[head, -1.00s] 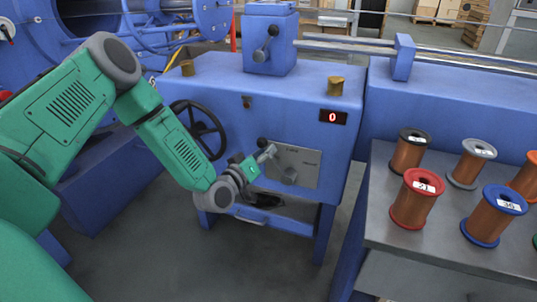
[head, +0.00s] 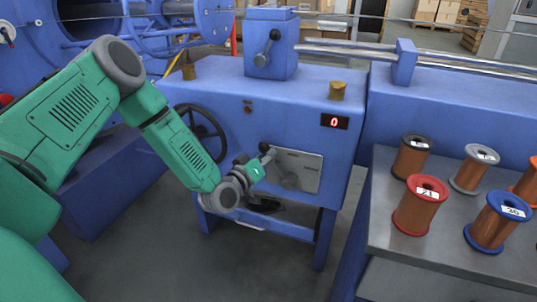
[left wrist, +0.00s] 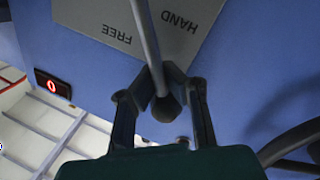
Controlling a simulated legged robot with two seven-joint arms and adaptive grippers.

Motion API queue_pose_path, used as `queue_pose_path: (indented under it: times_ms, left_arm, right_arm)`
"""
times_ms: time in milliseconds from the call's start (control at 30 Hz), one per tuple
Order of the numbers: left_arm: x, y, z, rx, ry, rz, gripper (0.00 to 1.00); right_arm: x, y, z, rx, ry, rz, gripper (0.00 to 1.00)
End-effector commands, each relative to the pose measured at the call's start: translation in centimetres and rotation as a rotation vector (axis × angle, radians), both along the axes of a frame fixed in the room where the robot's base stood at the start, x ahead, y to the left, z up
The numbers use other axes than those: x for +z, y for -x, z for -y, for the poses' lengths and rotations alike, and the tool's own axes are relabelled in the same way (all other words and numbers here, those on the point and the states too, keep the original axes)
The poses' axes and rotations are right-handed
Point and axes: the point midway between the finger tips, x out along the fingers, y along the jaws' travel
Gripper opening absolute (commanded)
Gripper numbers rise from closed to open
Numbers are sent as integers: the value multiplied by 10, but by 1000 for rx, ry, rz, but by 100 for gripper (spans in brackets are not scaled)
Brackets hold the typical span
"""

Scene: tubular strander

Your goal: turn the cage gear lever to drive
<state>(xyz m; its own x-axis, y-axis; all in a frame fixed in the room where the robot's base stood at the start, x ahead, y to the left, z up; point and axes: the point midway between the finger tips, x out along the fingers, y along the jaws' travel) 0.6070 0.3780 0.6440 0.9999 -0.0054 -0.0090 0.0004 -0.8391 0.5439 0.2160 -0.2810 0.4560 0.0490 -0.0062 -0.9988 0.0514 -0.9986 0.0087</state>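The cage gear lever is a grey rod with a black ball knob (head: 264,147), mounted on a grey plate (head: 308,172) on the front of the blue cabinet. The plate (left wrist: 110,22) there reads FREE and HAND; no drive label is readable. In the head view my left gripper (head: 260,165) is at the lever's knob end, its fingertips hard to make out. My right gripper is not in view.
A black handwheel (head: 203,132) is left of the lever, close to my left arm. A red display (head: 334,122) reads 0. Another knobbed lever (head: 267,48) is on the box above. A grey table (head: 400,258) with several wire spools stands at the right.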

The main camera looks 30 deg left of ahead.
Motion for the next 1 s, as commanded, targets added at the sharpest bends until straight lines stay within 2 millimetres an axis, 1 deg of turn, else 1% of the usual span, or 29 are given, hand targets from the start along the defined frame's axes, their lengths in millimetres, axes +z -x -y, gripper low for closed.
queue_pose_path:
  times_ms: [33,233,500,800,1000]
  left_arm:
    - [4,-1,0,3,-20,-1,0]
    - [14,-4,12,2,-129,-26,0]
    - [26,-11,39,-1,-362,-77,0]
    - [27,-18,72,0,-640,-141,0]
    - [23,-24,93,0,-819,-181,0]
  right_arm:
    - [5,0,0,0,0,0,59]
    - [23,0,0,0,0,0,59]
    - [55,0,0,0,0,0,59]
    - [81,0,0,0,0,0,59]
    - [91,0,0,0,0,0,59]
